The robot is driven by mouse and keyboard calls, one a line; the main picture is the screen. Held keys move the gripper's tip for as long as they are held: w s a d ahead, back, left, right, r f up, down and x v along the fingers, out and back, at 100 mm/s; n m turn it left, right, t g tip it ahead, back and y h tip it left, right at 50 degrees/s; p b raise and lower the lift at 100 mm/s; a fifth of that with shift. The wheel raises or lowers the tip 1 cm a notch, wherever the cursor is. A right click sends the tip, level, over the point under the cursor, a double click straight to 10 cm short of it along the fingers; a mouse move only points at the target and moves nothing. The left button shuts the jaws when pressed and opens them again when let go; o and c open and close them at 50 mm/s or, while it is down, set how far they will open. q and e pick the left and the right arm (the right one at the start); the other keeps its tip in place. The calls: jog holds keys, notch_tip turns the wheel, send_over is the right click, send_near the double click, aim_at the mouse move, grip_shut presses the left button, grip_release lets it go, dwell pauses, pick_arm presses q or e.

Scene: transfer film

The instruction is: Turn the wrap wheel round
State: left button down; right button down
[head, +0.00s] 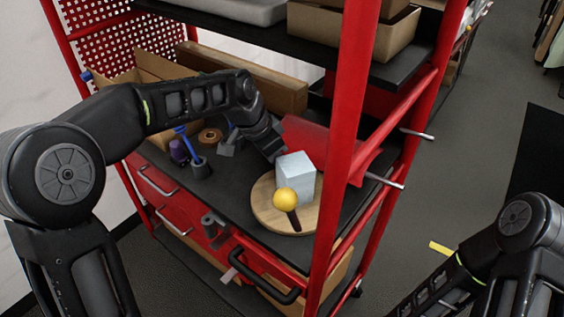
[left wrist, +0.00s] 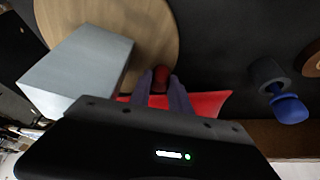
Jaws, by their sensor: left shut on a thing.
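The wrap wheel (head: 262,212) is a round pale wooden disc on the dark bench top, and it also shows in the left wrist view (left wrist: 150,25). A light grey block (head: 297,178) stands on it; it shows in the left wrist view (left wrist: 82,65). A yellow ball (head: 285,199) on a dark stem is at the disc's front. My left gripper (left wrist: 160,83) is at the disc's far edge, its fingers shut around a small dark red peg (left wrist: 160,75). In the head view my left gripper (head: 277,155) is behind the block, its tips partly hidden.
A red sheet (head: 308,137) is behind the block. A red post (head: 345,150) stands close at the right. Blue-handled tools (head: 186,143), a brown roll (head: 210,136) and cardboard boxes (head: 160,65) are at the left and back. A dark shelf (head: 290,45) overhangs.

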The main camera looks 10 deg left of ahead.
pick_arm(q)
jog(key=shift+s+a+b, duration=0.35)
jog(key=shift+s+a, duration=0.2)
jog(key=shift+a, duration=0.05)
jog(key=shift+s+a, duration=0.1)
jog(key=shift+s, duration=0.05)
dwell(0.3)
jog(key=c, duration=1.2)
grip_release()
jog(key=shift+r, duration=0.1)
jog(key=v, duration=0.7)
jog(key=shift+r, duration=0.3)
jog(key=shift+s, duration=0.15)
